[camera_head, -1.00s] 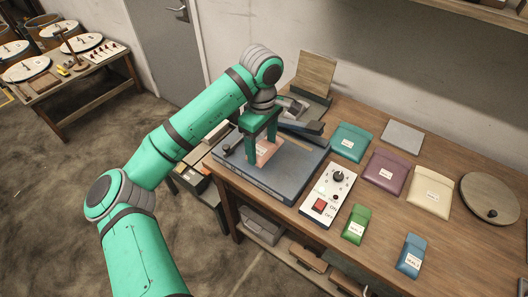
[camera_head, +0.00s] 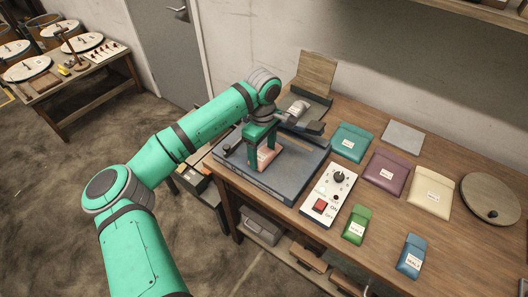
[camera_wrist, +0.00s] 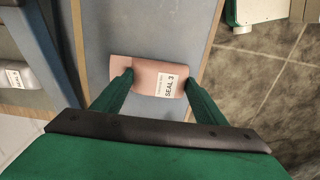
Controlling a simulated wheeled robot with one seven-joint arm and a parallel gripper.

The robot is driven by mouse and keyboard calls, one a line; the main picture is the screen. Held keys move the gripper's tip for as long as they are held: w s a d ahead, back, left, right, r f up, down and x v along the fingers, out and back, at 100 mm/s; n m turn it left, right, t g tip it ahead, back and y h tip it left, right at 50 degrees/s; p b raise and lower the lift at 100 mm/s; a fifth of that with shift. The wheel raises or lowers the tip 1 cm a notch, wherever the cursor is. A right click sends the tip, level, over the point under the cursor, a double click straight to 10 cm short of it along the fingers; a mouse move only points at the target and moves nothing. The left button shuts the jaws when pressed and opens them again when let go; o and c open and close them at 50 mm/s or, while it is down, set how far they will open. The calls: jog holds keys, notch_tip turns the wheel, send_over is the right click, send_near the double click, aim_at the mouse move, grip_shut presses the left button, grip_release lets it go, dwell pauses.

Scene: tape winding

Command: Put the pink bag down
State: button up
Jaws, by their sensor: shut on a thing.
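The pink bag (camera_head: 266,154) has a white label and stands upright between the fingers of my gripper (camera_head: 263,150). In the wrist view the pink bag (camera_wrist: 142,70) shows its label reading SEAL 3, and the green fingers of my gripper (camera_wrist: 157,82) press on its two ends. The bag is over the dark grey flat bed of the sealing machine (camera_head: 232,172). I cannot tell whether the bag's bottom touches the bed.
A white control box (camera_head: 328,194) with a knob and red switch lies right of the machine. Teal (camera_head: 350,142), purple (camera_head: 385,173), cream (camera_head: 429,191), green (camera_head: 356,224) and blue (camera_head: 411,256) bags lie on the wooden table. A round wooden disc (camera_head: 492,199) is at the far right.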

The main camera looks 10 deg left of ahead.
aim_at(265, 154)
jog(key=shift+s+f, duration=0.1)
jog(key=shift+f, duration=0.15)
jog(key=o, duration=1.1)
jog(key=shift+c, duration=0.2)
notch_tip(265, 154, up, 13)
jog(key=shift+f, duration=0.2)
jog(key=shift+d, duration=0.1)
